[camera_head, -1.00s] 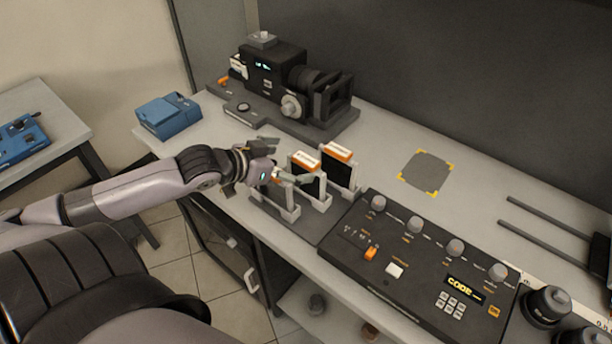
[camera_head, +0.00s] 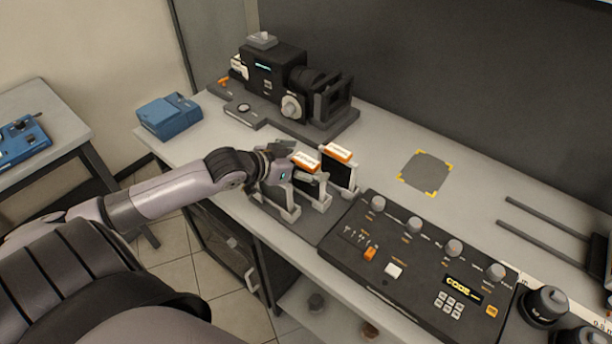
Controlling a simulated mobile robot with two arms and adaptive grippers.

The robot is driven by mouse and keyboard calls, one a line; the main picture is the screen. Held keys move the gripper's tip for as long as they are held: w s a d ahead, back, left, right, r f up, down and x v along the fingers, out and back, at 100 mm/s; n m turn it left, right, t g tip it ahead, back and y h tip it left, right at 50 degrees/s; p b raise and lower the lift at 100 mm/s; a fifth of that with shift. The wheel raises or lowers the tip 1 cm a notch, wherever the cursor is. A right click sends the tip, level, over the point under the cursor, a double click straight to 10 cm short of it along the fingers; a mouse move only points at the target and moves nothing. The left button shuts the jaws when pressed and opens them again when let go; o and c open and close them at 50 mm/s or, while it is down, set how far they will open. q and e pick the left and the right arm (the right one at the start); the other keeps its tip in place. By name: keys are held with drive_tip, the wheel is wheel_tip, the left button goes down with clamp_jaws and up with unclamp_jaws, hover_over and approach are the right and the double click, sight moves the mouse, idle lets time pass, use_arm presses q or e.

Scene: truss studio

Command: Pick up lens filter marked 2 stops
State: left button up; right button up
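Two dark lens filters with orange-and-white top labels stand upright in the slots of a grey rack (camera_head: 293,222). The nearer filter (camera_head: 305,161) is in the middle slot and the farther filter (camera_head: 338,153) is in the rear slot. The label text is too small to read, so I cannot tell which is marked 2 stops. The front slot (camera_head: 287,208) shows no orange label. My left gripper (camera_head: 302,162) is open, with its fingers at either side of the nearer filter's top; contact is unclear. The gripper partly hides that filter. My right gripper is not in view.
A control panel (camera_head: 415,262) with knobs and a CODE display lies right of the rack. A camera-like device (camera_head: 275,75) stands behind. A blue box (camera_head: 168,115) sits at the left. A grey pad with yellow corners (camera_head: 426,172) lies on clear tabletop.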

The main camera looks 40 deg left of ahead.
use_arm(q)
drive_tip(key=c, duration=1.1)
drive_tip(key=shift+o, duration=0.2)
